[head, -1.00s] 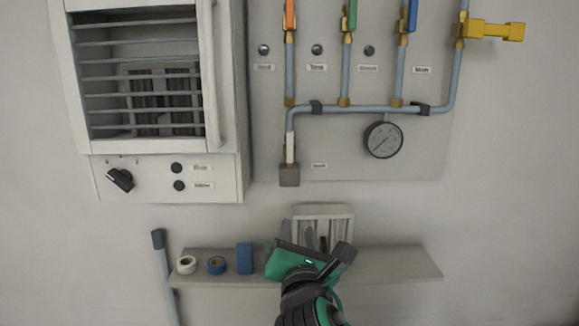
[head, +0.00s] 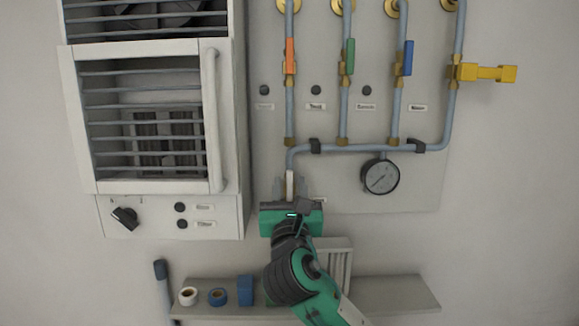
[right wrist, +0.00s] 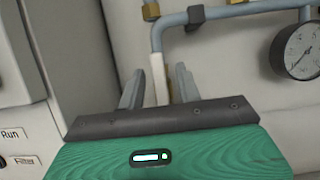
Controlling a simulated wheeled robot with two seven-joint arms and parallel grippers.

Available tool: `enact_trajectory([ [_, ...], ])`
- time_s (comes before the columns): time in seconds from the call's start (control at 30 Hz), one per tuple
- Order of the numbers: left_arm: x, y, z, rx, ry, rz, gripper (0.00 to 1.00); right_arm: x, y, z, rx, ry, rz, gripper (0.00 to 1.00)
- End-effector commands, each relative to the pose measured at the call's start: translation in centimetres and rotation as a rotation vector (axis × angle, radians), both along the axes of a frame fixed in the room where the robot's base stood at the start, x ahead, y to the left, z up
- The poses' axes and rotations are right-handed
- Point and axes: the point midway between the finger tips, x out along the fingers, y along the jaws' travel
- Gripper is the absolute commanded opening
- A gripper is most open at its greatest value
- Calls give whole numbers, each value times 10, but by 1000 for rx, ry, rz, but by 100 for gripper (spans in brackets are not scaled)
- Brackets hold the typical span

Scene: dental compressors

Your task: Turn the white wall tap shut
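The white wall tap's handle (head: 290,182) hangs upright at the lower left end of the blue-grey pipe, in line with it. My right gripper (head: 289,188) has come up from below, its two fingers pointing up, one on each side of the handle. In the right wrist view the white handle (right wrist: 158,78) stands between the spread fingers (right wrist: 158,88). A gap shows on both sides, so the gripper is open and not holding it. The tap's lower body is hidden behind the gripper. My left gripper is not in view.
Orange (head: 290,56), green (head: 349,57) and blue (head: 408,58) handled taps are above, with a yellow one (head: 487,73) at right. A gauge (head: 380,176) hangs right of the gripper. A louvred cabinet (head: 222,120) stands close left. Tape rolls lie on the shelf (head: 400,291) below.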

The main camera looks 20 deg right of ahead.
Motion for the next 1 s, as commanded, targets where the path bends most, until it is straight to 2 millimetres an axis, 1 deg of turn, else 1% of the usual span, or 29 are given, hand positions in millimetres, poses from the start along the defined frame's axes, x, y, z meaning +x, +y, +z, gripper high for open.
enact_trajectory([
  [0.03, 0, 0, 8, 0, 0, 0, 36, 7, -3, 7, 0, 2, -2, 35],
  [0.2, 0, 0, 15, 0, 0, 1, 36, 23, -7, 11, 0, 0, 0, 35],
  [0.33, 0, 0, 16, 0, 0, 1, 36, 28, -8, 12, 1, 1, 0, 35],
  [0.57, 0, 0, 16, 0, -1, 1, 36, 28, -8, 11, 1, 1, 0, 35],
  [0.6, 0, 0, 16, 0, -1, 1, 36, 28, -8, 11, 1, 1, 0, 31],
  [0.67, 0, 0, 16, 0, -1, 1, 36, 28, -8, 11, 1, 1, 0, 19],
  [0.7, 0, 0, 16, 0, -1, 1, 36, 28, -8, 11, 1, 1, 0, 11],
  [0.77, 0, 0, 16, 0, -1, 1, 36, 28, -8, 11, 1, 1, 0, 0],
  [1.0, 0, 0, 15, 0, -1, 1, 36, 28, -8, 11, 8, -1, 0, 0],
])
